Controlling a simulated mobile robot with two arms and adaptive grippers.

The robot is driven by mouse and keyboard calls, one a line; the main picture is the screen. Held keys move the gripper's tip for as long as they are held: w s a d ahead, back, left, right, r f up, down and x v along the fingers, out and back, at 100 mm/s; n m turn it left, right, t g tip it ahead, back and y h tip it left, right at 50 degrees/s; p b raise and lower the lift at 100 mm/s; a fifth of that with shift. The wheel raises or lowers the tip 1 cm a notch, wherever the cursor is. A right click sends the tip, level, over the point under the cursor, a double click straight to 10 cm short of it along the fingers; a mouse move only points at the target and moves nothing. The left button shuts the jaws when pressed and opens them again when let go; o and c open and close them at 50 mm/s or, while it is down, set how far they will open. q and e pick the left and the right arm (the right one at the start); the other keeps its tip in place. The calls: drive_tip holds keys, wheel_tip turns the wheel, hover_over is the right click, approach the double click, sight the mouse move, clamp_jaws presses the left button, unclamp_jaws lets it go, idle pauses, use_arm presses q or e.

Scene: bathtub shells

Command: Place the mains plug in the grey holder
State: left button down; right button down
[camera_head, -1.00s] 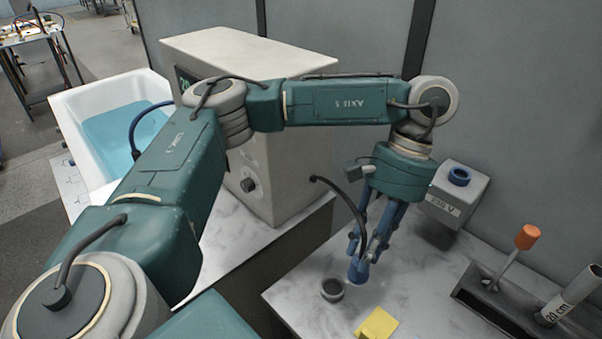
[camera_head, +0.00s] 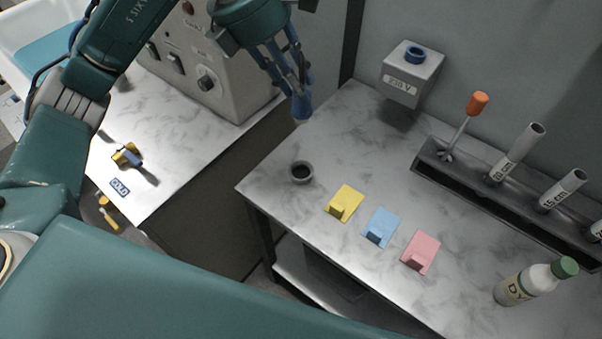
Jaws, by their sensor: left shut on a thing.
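My left gripper (camera_head: 296,92) hangs at the top middle, pointing down, with its blue fingers shut on the blue mains plug (camera_head: 302,108). Only the plug's lower end shows clearly below the fingertips. My right gripper is not in view.
A grey 230 V box (camera_head: 412,75) with a blue socket is on the wall. Yellow (camera_head: 345,203), blue (camera_head: 382,228) and pink (camera_head: 420,252) pieces lie on the bench. A dark rack (camera_head: 480,190) holds tubes. A bottle (camera_head: 525,284) stands right. A gap separates the left bench (camera_head: 180,175).

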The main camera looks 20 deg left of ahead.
use_arm(q)
drive_tip(key=shift+w+r+n, duration=0.1)
drive_tip(key=shift+w+n, duration=0.05)
drive_tip(key=shift+n, duration=0.25)
drive_tip(key=shift+a+f, duration=0.1)
drive_tip(key=shift+f, duration=0.25)
wheel_tip(320, 180, down, 19)
drive_tip(key=p, duration=0.4)
drive_tip(key=shift+f, duration=0.1)
drive_tip(key=c, duration=1.9)
unclamp_jaws()
drive_tip(key=shift+f, duration=0.1)
drive_tip(key=o, duration=0.5)
